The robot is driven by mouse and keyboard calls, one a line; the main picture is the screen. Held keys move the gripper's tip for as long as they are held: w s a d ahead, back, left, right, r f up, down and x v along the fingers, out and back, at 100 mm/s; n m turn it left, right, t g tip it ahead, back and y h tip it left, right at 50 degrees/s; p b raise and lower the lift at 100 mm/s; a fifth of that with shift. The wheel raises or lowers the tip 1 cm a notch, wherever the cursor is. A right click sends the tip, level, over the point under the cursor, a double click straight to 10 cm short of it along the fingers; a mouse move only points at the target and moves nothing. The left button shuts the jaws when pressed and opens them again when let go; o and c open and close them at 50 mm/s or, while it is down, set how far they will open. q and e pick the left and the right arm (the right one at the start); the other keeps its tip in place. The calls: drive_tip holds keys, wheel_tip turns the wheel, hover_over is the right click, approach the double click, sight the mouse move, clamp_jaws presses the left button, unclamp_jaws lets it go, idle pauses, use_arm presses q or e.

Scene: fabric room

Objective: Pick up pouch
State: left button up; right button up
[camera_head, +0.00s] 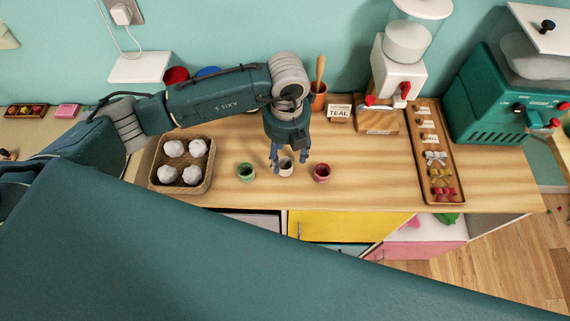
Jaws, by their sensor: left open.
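Several white, lumpy, rounded bundles (173,148) sit in a shallow woven basket (180,189) at the left of the wooden counter. They may be pouches, but I cannot tell for sure. My left gripper (288,161) points down with its fingers apart, right of the basket. It is over or just behind a small white pot (286,170), and its fingers partly hide that pot. I cannot tell whether they touch it. My right gripper is not in view.
A green pot (246,172) and a red pot (322,173) flank the white one. Behind stand an orange cup (318,97), a TEAL sign (339,114) and a dispenser (396,78). A bow tray (430,135) and teal machine (500,105) are right.

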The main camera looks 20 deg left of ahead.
sight(285, 164)
use_arm(q)
drive_tip(key=f+p, duration=0.1)
drive_tip(key=f, duration=0.2)
drive_tip(key=shift+s+a+f+p, duration=0.1)
drive_tip(key=shift+s+f+p, duration=0.1)
drive_tip(key=shift+f+p, duration=0.15)
drive_tip(key=shift+f, duration=0.55)
drive_tip(key=c, duration=0.8)
drive_tip(key=shift+c, duration=0.2)
